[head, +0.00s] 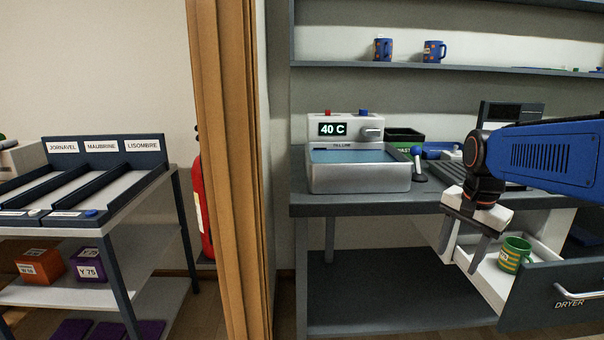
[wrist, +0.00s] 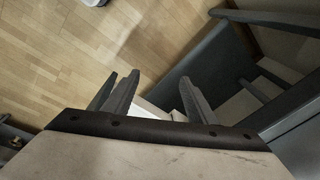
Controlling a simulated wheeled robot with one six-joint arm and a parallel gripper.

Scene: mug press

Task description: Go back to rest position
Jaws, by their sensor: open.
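My gripper (head: 465,235) is open and empty in the head view, pointing down at the left side of the open dryer drawer. Its fingers also show in the wrist view (wrist: 155,98), spread apart with nothing between them. A green mug (head: 515,254) with yellow bands stands upright in the white drawer (head: 482,284), to the right of my fingers and apart from them. The drawer front is dark and labelled DRYER (head: 560,300). My blue arm reaches in from the right edge of the head view.
A water basin (head: 360,178) showing 40 C stands on the counter (head: 330,205). Two blue mugs (head: 383,49) (head: 434,51) sit on the shelf above. A labelled rack (head: 105,160) stands at left, past a brown curtain (head: 225,150).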

